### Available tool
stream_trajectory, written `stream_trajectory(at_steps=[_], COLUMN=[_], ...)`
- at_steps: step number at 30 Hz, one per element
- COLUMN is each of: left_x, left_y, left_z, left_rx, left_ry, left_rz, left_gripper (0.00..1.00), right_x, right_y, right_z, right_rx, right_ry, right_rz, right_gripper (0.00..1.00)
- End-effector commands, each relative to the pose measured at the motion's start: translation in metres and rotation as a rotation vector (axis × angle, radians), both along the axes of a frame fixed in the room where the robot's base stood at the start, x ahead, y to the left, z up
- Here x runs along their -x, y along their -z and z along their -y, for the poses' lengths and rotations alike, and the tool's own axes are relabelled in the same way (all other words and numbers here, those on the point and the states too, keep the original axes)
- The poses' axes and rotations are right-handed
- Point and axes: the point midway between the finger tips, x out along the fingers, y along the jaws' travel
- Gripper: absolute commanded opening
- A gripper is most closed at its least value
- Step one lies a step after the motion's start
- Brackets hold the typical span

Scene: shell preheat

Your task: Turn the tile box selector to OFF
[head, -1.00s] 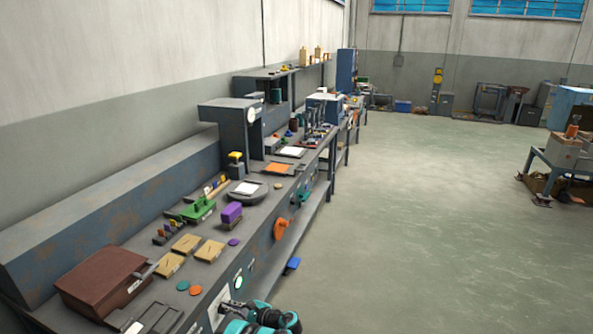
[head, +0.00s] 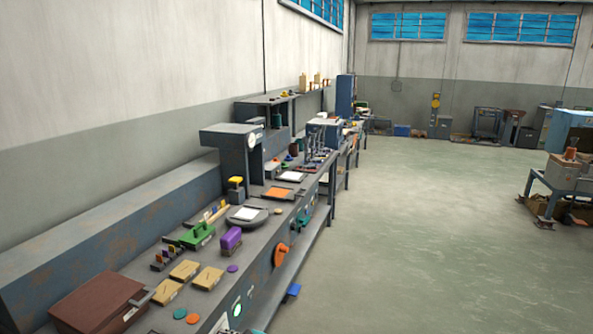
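No tile box selector can be picked out for certain. A brown lidded box (head: 98,303) sits at the near left end of the long grey bench. On the bench front below it are a round green-lit button (head: 237,309) and, further along, an orange handle (head: 281,254). A teal fitting (head: 305,216) is further back on the same front. Any labels or OFF mark are too small to read. Neither of my grippers shows in the view.
A grey machine with a gauge (head: 236,155) stands behind. The floor (head: 430,240) to the right is open, with a stand (head: 562,180) at the far right.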

Motion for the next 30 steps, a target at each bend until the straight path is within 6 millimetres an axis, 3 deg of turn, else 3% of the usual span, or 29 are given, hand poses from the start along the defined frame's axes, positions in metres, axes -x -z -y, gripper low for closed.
stream_trajectory(at_steps=[30], left_x=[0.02], left_y=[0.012], left_z=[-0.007], left_rx=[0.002], left_ry=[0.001], left_rz=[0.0], left_gripper=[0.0], right_x=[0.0], right_y=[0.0], right_z=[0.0], right_rx=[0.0], right_ry=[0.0], right_rz=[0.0], right_gripper=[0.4])
